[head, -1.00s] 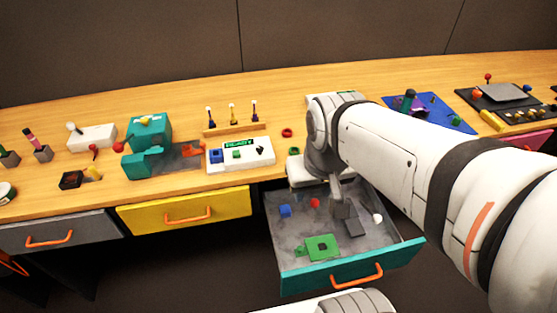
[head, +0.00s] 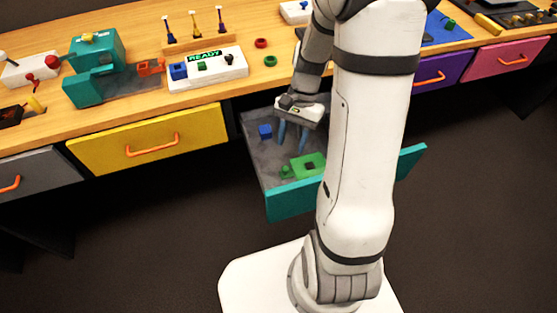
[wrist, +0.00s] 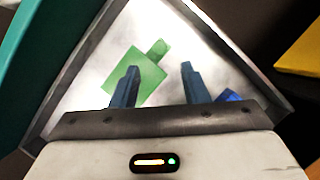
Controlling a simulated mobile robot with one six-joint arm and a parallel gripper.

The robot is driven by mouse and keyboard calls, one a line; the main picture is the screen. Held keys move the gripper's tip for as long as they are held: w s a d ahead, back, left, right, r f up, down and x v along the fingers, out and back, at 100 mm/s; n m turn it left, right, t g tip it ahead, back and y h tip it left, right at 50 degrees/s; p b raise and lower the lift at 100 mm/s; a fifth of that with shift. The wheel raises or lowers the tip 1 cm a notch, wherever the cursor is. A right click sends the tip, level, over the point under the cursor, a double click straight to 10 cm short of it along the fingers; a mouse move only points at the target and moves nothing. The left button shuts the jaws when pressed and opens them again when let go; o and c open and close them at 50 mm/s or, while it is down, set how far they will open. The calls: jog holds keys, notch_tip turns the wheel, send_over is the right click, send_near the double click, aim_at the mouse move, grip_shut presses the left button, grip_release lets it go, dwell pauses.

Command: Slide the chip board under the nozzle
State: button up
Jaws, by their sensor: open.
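A flat green piece with a tab and a dark square mark (head: 308,164), possibly the chip board, lies in the open teal drawer (head: 290,202). It also shows in the wrist view (wrist: 138,72). My gripper (head: 293,141) is open and points down into the drawer, behind the green piece in the head view. In the wrist view the fingers (wrist: 159,68) are apart, one overlapping the green piece's edge, with nothing held between them. A teal machine (head: 97,48) with a yellow top stands on the table; I cannot tell whether it carries the nozzle.
A blue cube (head: 265,131) lies in the drawer near the gripper. My arm hides the drawer's right part. An orange piece (head: 150,67) sits at the right end of the machine's grey bed. A white READY panel (head: 208,70) stands right of it.

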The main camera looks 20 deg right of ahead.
aim_at(286, 168)
jog(key=b+x, duration=0.1)
jog(key=x, duration=0.6)
jog(key=shift+s+f+b, duration=0.1)
jog(key=shift+f+b, duration=0.15)
jog(key=shift+b, duration=0.05)
jog(key=shift+c, duration=0.5)
grip_shut()
